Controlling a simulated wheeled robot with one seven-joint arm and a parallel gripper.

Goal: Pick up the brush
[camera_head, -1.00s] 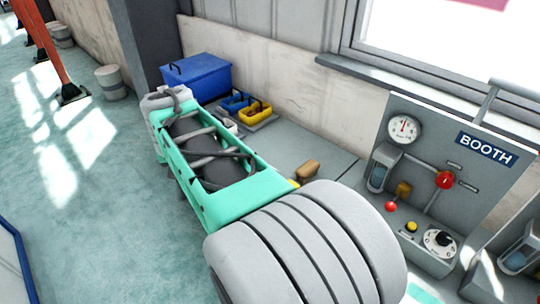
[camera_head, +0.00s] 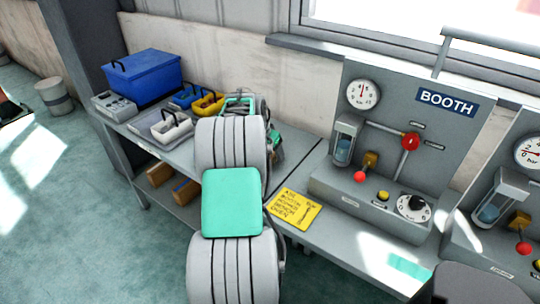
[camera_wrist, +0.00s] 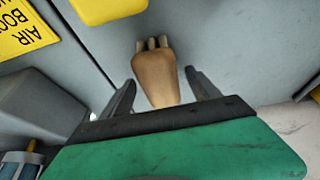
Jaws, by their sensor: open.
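The brush (camera_wrist: 157,78) shows in the wrist view as a tan, tapered wooden piece with short pale prongs at its far end. It is over the grey bench top. My gripper (camera_wrist: 161,80) is open, with one dark finger on each side of the brush's near part. I cannot tell whether the fingers touch it. In the head view the brush is hidden behind my arm, and only a little of my gripper end shows beyond it.
A grey bench (camera_head: 322,150) carries a blue box (camera_head: 150,82), a yellow bin (camera_head: 207,104), grey trays and a yellow sign (camera_head: 292,209). The sign (camera_wrist: 25,28) also shows in the wrist view. The BOOTH panel (camera_head: 405,135) stands upright to the right, with knobs and levers.

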